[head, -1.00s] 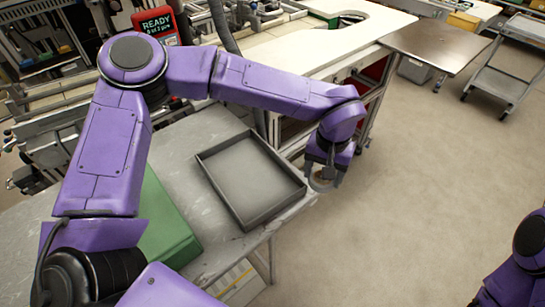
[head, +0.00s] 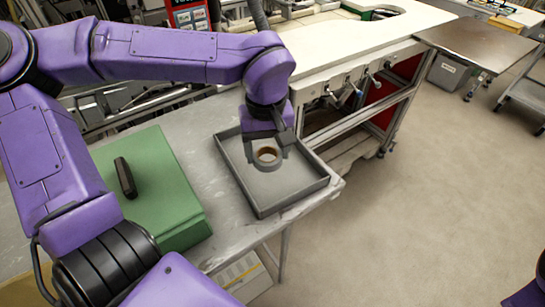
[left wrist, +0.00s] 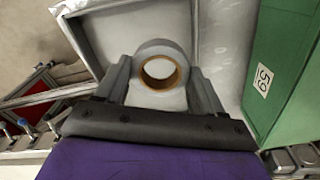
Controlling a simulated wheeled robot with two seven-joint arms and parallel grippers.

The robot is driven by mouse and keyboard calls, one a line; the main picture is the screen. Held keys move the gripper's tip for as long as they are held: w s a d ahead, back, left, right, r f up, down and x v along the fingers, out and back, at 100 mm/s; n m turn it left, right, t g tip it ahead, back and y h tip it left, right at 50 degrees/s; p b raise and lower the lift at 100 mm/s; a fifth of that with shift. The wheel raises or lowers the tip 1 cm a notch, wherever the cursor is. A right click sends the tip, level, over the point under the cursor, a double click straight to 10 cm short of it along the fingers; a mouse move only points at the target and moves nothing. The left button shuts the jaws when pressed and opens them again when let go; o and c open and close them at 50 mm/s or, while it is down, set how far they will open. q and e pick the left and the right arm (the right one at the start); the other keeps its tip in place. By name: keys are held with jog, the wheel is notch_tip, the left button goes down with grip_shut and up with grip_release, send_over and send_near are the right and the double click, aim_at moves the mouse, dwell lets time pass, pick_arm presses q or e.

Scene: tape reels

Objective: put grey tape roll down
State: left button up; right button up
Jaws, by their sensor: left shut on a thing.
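The grey tape roll (head: 267,156) has a brown core and is held over the grey tray (head: 311,187). It also shows in the left wrist view (left wrist: 160,48), between the two fingers. My left gripper (head: 268,148) is shut on the roll, above the inside of the tray near its back part. I cannot tell whether the roll touches the tray floor. The tray lies on the worn grey table (head: 220,252), near its right edge. My right gripper is not in view; only a bit of purple arm shows at the lower right.
A green box (head: 165,190) with a dark handle stands left of the tray; its side shows a "59" label in the left wrist view (left wrist: 263,80). A white-topped workbench (head: 350,45) stands behind. Open floor lies to the right.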

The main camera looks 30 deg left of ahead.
aim_at(273, 150)
pick_arm(q)
jog(key=w+f, duration=0.1)
jog(key=f, duration=0.1)
jog(key=w+a+f, duration=0.1)
jog(key=w, duration=0.1)
jog(key=w+f, duration=0.1)
jog(key=f, duration=0.1)
jog(key=shift+w+a+f, duration=0.3)
jog(key=f, duration=0.3)
jog(key=shift+w+b, duration=0.3)
jog(key=shift+b, duration=0.05)
jog(key=shift+a+f, duration=0.1)
jog(key=shift+f, duration=0.3)
jog(key=o, duration=1)
jog(key=shift+f, duration=0.1)
notch_tip(273, 150, up, 12)
jog(key=shift+r+p, duration=0.2)
jog(key=shift+p, duration=0.4)
